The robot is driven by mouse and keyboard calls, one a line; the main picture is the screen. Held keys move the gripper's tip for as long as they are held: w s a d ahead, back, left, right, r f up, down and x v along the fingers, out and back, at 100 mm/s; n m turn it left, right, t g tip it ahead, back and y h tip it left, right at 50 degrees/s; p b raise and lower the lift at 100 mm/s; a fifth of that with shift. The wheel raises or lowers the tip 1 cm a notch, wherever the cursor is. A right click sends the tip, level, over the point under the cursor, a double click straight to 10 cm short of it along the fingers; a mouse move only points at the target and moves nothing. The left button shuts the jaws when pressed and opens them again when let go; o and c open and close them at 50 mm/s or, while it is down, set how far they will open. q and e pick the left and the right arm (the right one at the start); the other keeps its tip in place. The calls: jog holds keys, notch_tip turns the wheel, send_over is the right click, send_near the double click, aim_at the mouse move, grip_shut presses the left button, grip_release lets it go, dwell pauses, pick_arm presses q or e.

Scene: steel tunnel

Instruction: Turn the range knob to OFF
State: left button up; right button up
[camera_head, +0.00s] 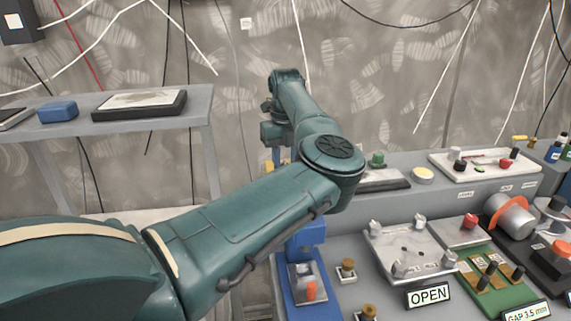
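I cannot identify a knob marked range or an OFF mark in this view; part of the bench is hidden behind my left arm. The teal arm comes in from the left, bends at a large joint and reaches back to a wrist that points down. A small yellow piece shows just beside the wrist, too small to tell. Brass-topped knobs, one upright (347,267) and one at the bottom edge (368,312), stand on the bench at centre right. My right gripper is not in view.
A blue device (305,232) stands beside my arm. A raised back ledge holds a white panel (487,167). A grey shelf (200,100) is at left.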

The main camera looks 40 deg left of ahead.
pick_arm(q)
jog(key=shift+n, duration=0.5)
jog(key=o, duration=1)
notch_tip(320, 180, up, 13)
jog(key=shift+r+b, duration=0.15)
jog(key=shift+b, duration=0.2)
dwell(0.4)
